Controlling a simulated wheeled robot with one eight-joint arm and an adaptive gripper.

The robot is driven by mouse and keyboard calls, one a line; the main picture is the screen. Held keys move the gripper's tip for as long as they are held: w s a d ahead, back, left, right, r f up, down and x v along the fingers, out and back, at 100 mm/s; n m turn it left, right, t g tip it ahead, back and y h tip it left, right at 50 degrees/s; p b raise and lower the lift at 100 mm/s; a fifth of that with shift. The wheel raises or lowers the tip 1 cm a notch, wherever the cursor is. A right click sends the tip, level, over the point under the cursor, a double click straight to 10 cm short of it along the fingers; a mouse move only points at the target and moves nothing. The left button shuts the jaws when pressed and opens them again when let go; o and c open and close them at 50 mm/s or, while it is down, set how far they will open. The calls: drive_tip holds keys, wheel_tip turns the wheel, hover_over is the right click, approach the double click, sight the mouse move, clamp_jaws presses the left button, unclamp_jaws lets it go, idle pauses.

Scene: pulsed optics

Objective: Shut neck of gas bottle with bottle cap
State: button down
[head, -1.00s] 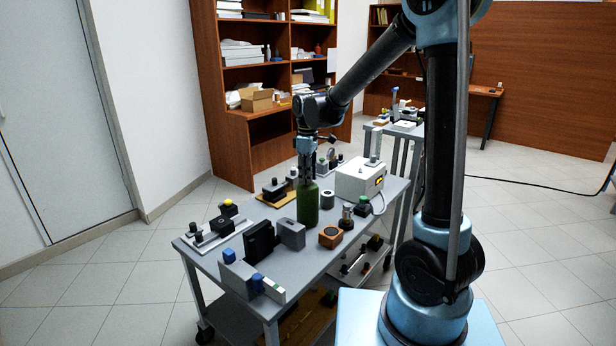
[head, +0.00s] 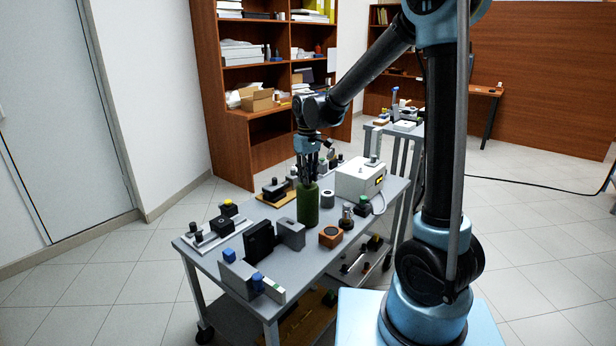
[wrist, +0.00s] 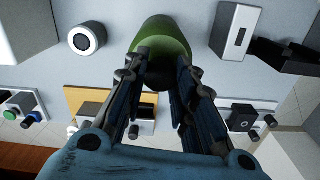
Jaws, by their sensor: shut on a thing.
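The green gas bottle (head: 308,206) stands upright on the grey cart top. In the wrist view its rounded green body (wrist: 163,33) shows just past my fingertips. My gripper (head: 308,180) points down right above the bottle, with its fingertips at the bottle's top. The fingers largely hide that thing, apparently the bottle cap. I cannot see how it sits on the neck. No separate cap stands out elsewhere.
A grey block (head: 291,234) and a black block (head: 259,241) stand close left of the bottle. An orange-brown block (head: 331,236) stands to its right. A white box (head: 360,179) and a ring-shaped part (head: 327,199) stand behind right.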

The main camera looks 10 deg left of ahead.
drive_tip(key=m, duration=0.4)
drive_tip(key=c, duration=1.2)
unclamp_jaws()
drive_tip(key=shift+c, duration=0.2)
wheel_tip(320, 180, up, 12)
drive_tip(key=shift+o, duration=0.3)
